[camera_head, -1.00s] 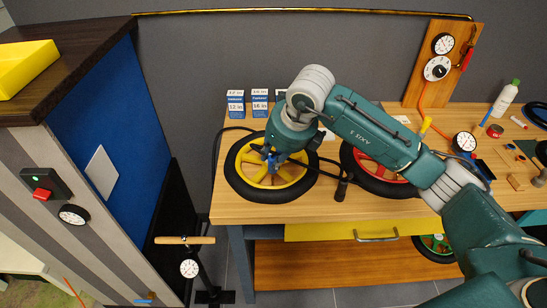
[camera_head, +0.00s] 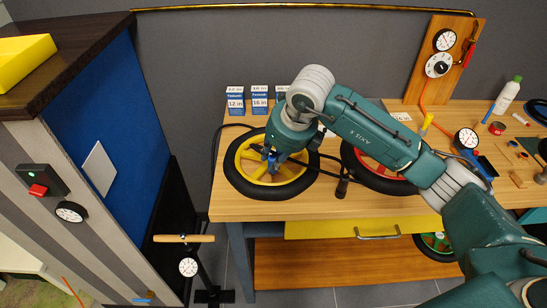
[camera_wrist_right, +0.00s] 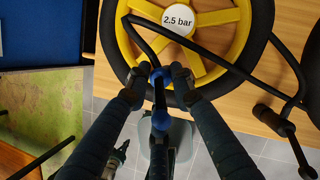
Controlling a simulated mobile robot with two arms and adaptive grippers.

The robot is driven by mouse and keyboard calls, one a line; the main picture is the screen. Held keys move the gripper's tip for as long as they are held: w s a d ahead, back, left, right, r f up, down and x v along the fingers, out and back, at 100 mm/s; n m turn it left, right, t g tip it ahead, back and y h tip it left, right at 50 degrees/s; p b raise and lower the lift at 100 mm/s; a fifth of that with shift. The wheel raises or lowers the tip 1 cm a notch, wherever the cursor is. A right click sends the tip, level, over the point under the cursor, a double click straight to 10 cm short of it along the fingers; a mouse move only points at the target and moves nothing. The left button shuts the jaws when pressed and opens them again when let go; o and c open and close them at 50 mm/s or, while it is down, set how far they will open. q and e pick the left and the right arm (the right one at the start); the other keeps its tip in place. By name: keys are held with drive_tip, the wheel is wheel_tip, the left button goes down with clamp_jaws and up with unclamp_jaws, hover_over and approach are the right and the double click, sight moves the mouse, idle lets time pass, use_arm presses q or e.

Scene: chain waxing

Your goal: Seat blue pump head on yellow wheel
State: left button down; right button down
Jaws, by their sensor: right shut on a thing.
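The yellow wheel (camera_head: 238,184) lies flat on the wooden bench, with a black tyre and yellow spokes. It also shows in the right wrist view (camera_wrist_right: 235,15), with a white "2.5 bar" label at its hub. A black hose runs from the pump head across the wheel. I cannot tell whether the head touches the valve. My left gripper is not in view.
A red wheel (camera_head: 357,170) lies to the right, partly behind my right arm. Blue-and-white boxes (camera_head: 236,102) stand behind the yellow wheel. A gauge board (camera_head: 420,80) stands at the back right.

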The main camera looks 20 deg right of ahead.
drive_tip(key=shift+f, duration=0.15)
drive_tip(key=c, duration=1.4)
unclamp_jaws()
drive_tip(key=v, duration=1.2)
